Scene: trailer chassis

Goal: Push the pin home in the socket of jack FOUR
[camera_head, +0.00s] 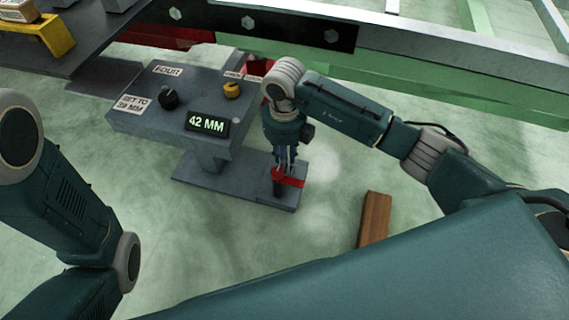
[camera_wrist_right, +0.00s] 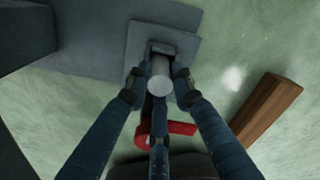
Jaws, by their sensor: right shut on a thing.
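My right gripper (camera_head: 283,168) points down at the front right of the grey console's foot plate. A red piece (camera_head: 290,177) shows by the fingertips, also in the wrist view (camera_wrist_right: 180,128). My left gripper is outside the frames.
The grey console (camera_head: 185,105) has a black knob, a yellow knob, a "42 MM" display (camera_head: 207,123) and a "SET TO 39 MM" label. Its foot plate (camera_head: 210,180) lies on the floor. A wooden block (camera_head: 375,218) lies to the right. Green chassis beams (camera_head: 440,75) run behind.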

